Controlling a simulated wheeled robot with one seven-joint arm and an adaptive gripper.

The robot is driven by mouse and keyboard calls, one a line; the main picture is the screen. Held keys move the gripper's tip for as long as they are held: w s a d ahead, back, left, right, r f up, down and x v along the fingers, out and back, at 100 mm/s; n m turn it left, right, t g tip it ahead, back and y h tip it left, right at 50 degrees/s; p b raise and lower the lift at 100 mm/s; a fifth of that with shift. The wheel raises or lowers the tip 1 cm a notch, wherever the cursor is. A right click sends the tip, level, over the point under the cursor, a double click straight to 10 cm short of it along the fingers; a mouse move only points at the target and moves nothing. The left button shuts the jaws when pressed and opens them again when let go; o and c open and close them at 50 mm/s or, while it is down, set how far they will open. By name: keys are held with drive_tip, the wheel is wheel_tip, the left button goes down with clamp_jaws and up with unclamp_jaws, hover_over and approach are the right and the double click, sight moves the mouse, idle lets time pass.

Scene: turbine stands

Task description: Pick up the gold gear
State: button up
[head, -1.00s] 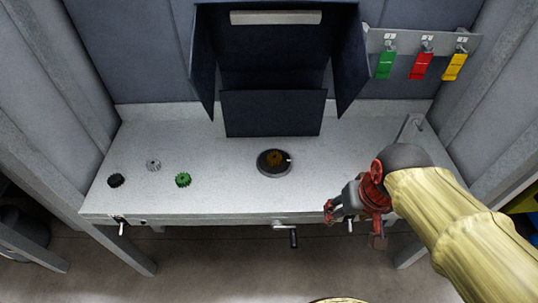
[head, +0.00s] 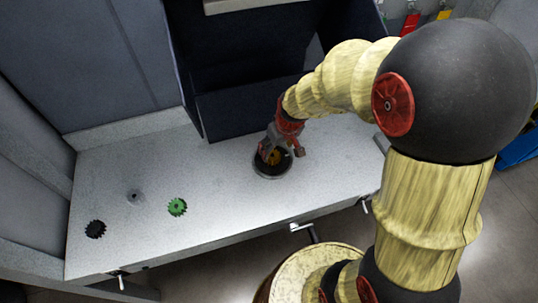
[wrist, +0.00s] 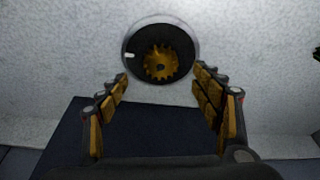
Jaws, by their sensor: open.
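The gold gear (wrist: 160,63) sits in the dark round holder (wrist: 130,43) on the white table, and it is seen whole in the wrist view. In the head view the gold gear (head: 274,157) is partly hidden by my gripper (head: 270,153), which is over the holder (head: 270,174). In the wrist view my gripper (wrist: 160,85) is open and empty. Its two fingers are apart, with the gear between and just beyond their tips. I cannot tell the exact height of the fingertips over the gear.
A green gear (head: 177,207), a grey gear (head: 135,197) and a black gear (head: 95,229) stand on the left of the table (head: 225,190). A dark blue open box (head: 235,110) stands behind the holder. Handles stick out at the table's front edge.

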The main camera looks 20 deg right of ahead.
sight(272, 155)
drive_tip(key=shift+x, duration=1)
drive_tip(key=b+x, duration=0.2)
drive_tip(key=x, duration=0.3)
drive_tip(key=shift+w+a, duration=0.1)
drive_tip(key=shift+w, duration=0.1)
drive_tip(key=shift+r, duration=0.1)
drive_tip(key=shift+c, duration=0.6)
drive_tip(key=c, duration=1.5)
clamp_jaws()
